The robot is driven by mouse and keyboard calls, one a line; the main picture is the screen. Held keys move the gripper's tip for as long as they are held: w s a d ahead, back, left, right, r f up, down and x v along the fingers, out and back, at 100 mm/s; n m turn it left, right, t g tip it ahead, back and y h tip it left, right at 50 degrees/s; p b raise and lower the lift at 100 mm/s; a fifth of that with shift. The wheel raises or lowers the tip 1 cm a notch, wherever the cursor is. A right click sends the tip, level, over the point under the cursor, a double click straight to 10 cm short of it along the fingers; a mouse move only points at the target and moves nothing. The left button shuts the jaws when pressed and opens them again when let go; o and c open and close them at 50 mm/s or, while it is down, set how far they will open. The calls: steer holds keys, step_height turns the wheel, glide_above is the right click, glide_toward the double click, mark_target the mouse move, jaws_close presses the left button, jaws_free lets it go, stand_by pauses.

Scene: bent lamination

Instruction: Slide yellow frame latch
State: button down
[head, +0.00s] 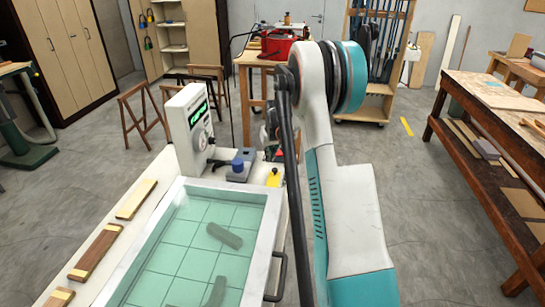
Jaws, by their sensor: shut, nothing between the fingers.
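A small yellow latch (274,178) sits at the far right corner of the pale frame (262,240) around the green, gridded press bed (185,250). My arm rises just right of it and covers part of that side. My gripper (271,138) shows small and partly hidden behind my arm, beyond and above the latch. It appears apart from the latch, with its fingers shut and nothing seen between them. Whether the latch is slid to one side is too small to tell.
A white control box (190,130) with a green display stands behind the bed, beside a blue knob (238,165). A dark handle (279,275) is on the frame's right side. Wood strips (95,252) lie left. A workbench (490,130) stands right, with open floor before it.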

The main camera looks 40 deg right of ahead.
steer(key=p+v, duration=0.2)
steer(key=v, duration=0.7)
steer(key=shift+w+r+p, duration=0.25)
steer(key=shift+r+p, duration=0.15)
steer(key=shift+r, duration=0.1)
